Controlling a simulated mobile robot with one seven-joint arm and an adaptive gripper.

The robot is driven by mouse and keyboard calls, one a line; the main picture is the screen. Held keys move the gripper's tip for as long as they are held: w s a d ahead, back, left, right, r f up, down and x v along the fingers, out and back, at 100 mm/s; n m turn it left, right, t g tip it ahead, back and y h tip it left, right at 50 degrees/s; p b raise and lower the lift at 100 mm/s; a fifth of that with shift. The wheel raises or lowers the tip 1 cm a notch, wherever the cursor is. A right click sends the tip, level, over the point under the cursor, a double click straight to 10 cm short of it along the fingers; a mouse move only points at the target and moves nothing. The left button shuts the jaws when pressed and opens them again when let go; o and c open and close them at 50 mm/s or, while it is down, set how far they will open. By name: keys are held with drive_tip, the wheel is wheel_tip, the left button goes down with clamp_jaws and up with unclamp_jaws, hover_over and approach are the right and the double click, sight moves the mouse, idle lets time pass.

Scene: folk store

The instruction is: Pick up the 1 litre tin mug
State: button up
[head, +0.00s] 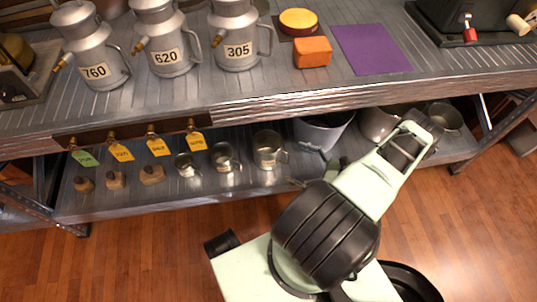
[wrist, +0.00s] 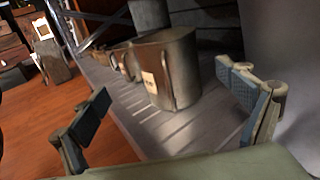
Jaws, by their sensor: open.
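Three tin mugs stand upright in a row on the lower shelf in the head view. The largest mug (head: 267,150) is at the right end, beside a medium mug (head: 224,157) and a small mug (head: 187,165). Their labels are too small to read. In the wrist view the largest mug (wrist: 168,70) is nearest, with its pale label and handle towards me; the smaller mugs are partly hidden behind it. My gripper (wrist: 163,82) is open and empty, one finger on each side of the picture, with the largest mug ahead between them. My arm mostly hides the gripper in the head view.
A grey bucket (head: 323,131) stands close to the right of the largest mug. Several small weights (head: 115,180) sit left of the mugs. Bare shelf lies before the mugs.

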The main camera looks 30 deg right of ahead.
drive_tip(key=shift+w+d+f+m+t+h, duration=0.1)
drive_tip(key=shift+w+f+m+t+h, duration=0.1)
drive_tip(key=shift+f+m, duration=0.15)
drive_tip(key=shift+w+d+f+m+t+h, duration=0.1)
drive_tip(key=shift+f+m+t, duration=0.15)
drive_tip(key=shift+f, duration=0.1)
drive_tip(key=b, duration=0.2)
approach(255, 143)
drive_tip(key=x, duration=0.2)
drive_tip(key=f+x, duration=0.1)
drive_tip(key=x, duration=0.1)
drive_tip(key=shift+w, duration=0.4)
drive_tip(key=shift+r, duration=0.1)
drive_tip(key=c, duration=1.4)
drive_tip(key=shift+r, duration=0.1)
